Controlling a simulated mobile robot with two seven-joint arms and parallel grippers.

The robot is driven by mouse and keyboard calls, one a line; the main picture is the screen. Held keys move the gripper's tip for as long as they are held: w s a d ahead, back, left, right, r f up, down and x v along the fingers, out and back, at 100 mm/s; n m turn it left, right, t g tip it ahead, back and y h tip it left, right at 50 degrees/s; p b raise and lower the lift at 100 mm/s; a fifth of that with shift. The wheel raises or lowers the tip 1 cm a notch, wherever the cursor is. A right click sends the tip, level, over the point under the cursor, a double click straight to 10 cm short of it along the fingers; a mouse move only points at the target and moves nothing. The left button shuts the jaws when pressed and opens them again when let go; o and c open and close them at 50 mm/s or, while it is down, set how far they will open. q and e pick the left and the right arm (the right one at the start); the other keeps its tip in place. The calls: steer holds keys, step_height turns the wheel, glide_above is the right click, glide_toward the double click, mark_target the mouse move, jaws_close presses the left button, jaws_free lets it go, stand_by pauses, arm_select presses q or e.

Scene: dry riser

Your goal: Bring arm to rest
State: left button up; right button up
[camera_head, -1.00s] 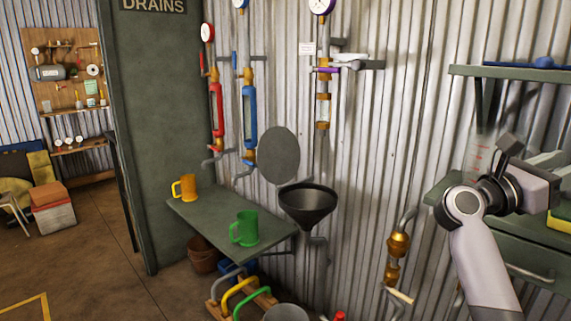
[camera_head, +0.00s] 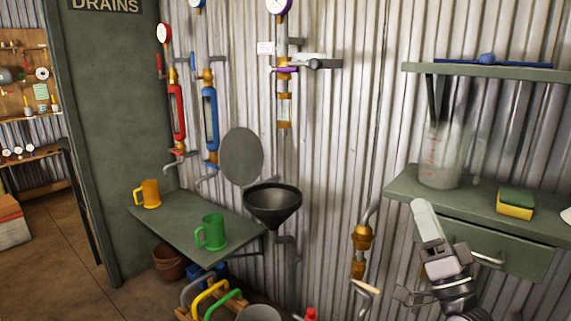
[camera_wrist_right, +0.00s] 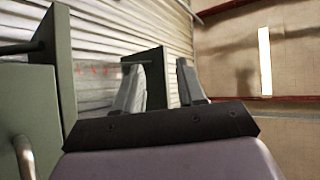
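My right gripper (camera_head: 425,218) is low at the right of the head view, in front of the green bench drawer, with its pale fingers pointing up. In the right wrist view its two grey fingers (camera_wrist_right: 160,82) stand apart with nothing held between them. The rest of my right arm runs off the bottom edge of the head view. My left gripper and arm are not in view.
A green bench (camera_head: 402,188) holds a clear measuring jug (camera_head: 440,165) and a yellow-green sponge (camera_head: 515,203), close behind my gripper. A shelf (camera_head: 425,68) is above. A black funnel (camera_head: 272,203) and a side table (camera_head: 170,215) with mugs stand left.

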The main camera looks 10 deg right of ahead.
steer(key=s+a+f+n+g+y, duration=0.1)
steer(key=s+a+f+n+g, duration=0.15)
steer(key=f, duration=0.55)
steer(key=s+a+f+n+g+y, duration=0.15)
steer(key=f+n+g, duration=0.25)
steer(key=f, duration=0.4)
steer(key=s+a+f+n+g, duration=0.3)
steer(key=f+n+g, duration=0.1)
steer(key=f, duration=0.4)
steer(key=s+f+n+g+h, duration=0.35)
steer(key=s+f+g, duration=0.25)
steer(key=s+f, duration=0.75)
steer(key=a+m+y, duration=0.1)
steer(key=a+m, duration=0.3)
steer(key=a, duration=0.4)
arm_select(q)
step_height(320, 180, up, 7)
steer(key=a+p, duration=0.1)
steer(key=p, duration=0.7)
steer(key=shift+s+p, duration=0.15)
steer(key=shift+p, duration=0.2)
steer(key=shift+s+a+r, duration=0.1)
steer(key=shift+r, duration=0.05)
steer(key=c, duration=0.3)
arm_select(e)
step_height(320, 180, up, 8)
steer(key=shift+s+t, duration=0.25)
steer(key=shift+t, duration=0.1)
